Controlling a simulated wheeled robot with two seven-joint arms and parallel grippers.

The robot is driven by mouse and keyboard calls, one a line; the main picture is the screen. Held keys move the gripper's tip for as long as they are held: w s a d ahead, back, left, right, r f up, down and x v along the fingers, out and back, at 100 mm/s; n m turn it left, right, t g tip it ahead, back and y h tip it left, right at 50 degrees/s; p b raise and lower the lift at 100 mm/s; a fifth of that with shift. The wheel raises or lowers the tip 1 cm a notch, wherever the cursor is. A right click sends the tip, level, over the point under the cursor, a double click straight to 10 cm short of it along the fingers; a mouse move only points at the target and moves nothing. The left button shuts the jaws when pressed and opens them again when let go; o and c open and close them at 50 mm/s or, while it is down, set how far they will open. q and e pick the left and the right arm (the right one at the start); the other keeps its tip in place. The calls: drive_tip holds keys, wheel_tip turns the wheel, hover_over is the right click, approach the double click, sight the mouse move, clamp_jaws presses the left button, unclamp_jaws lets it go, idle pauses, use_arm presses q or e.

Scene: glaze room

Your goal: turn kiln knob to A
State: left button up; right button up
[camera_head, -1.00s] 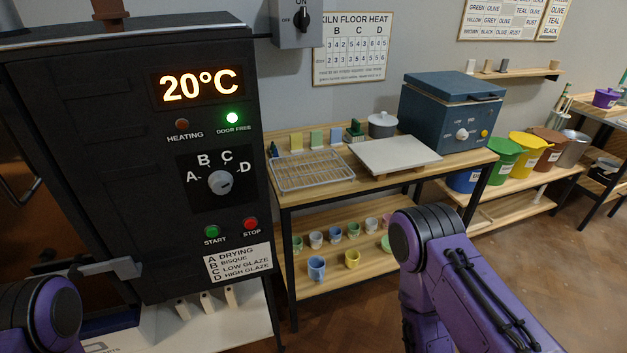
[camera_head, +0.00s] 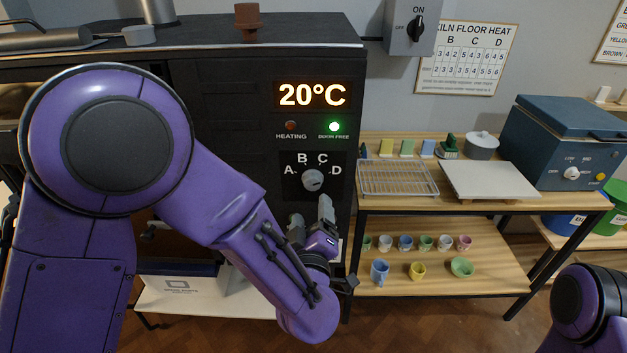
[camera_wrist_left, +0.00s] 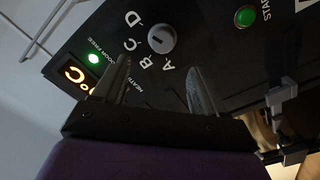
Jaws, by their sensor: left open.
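The kiln knob (camera_head: 312,180) is a round grey dial on the black control panel, with the letters A, B, C and D in an arc around it. Its dark mark is small; it seems to lie toward the D side. My left gripper (camera_head: 311,216) is open and empty, just below the knob in the head view. In the left wrist view the knob (camera_wrist_left: 161,39) lies ahead of the two spread fingers (camera_wrist_left: 158,68), between their lines and apart from them. The A label (camera_wrist_left: 169,66) shows between the fingertips. My right gripper is out of view.
The display (camera_head: 312,95) reads 20°C above a lit green DOOR FREE lamp (camera_head: 334,127) and an unlit HEATING lamp (camera_head: 290,126). The green start button (camera_wrist_left: 245,16) is near the knob. A bench with a wire rack (camera_head: 398,178) and pots stands right of the kiln.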

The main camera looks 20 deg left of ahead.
sight(313, 185)
use_arm(q)
drive_tip(key=p+x, duration=0.2)
drive_tip(key=x, duration=0.7)
drive_tip(key=shift+f+p, duration=0.15)
drive_tip(key=shift+p, duration=0.2)
drive_tip(key=shift+w+a+f, duration=0.1)
drive_tip(key=shift+w+a, duration=0.05)
drive_tip(key=shift+w, duration=0.3)
drive_tip(key=c, duration=0.9)
